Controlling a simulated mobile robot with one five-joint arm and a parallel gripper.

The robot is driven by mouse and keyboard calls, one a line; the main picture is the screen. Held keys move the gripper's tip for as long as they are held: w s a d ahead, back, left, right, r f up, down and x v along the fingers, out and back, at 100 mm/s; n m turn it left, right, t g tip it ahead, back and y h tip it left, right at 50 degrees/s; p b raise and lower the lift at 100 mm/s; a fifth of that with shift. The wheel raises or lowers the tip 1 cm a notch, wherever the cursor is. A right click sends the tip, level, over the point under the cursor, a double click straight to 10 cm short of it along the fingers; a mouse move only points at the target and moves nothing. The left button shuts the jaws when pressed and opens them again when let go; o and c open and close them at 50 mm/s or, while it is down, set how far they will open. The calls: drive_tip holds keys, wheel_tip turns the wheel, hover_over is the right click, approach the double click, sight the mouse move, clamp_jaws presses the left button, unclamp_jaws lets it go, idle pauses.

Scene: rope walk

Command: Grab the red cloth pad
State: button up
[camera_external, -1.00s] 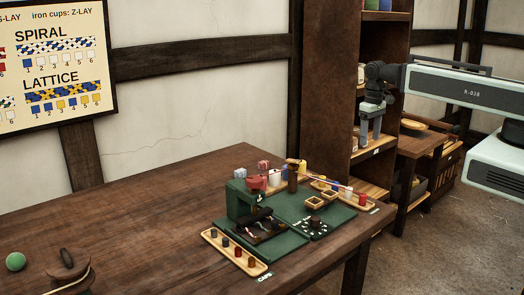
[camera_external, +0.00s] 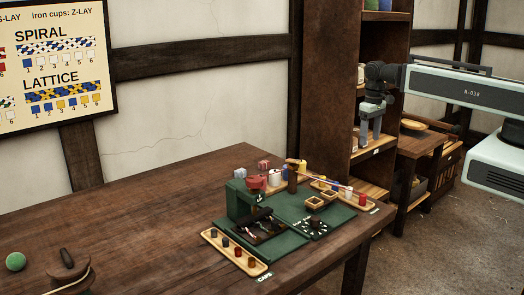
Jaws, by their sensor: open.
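A small red piece (camera_external: 256,183) sits on top of the dark green block (camera_external: 240,203) on the wooden table; it looks like the red cloth pad, but it is too small to be sure. A pinkish-red cube-like piece (camera_external: 263,166) stands just behind it. My gripper (camera_external: 370,142) hangs in the upper right with its fingers pointing down, open and empty. In the picture it is well right of and above the red piece, in front of the shelf, and apart from everything.
A tray of caps (camera_external: 232,250) lies at the front, and white, yellow and red pieces stand behind. The table's (camera_external: 130,215) left-middle is clear. A tall shelf (camera_external: 328,80) stands behind.

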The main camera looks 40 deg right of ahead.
idle(0.4)
drive_tip(key=c, duration=0.3)
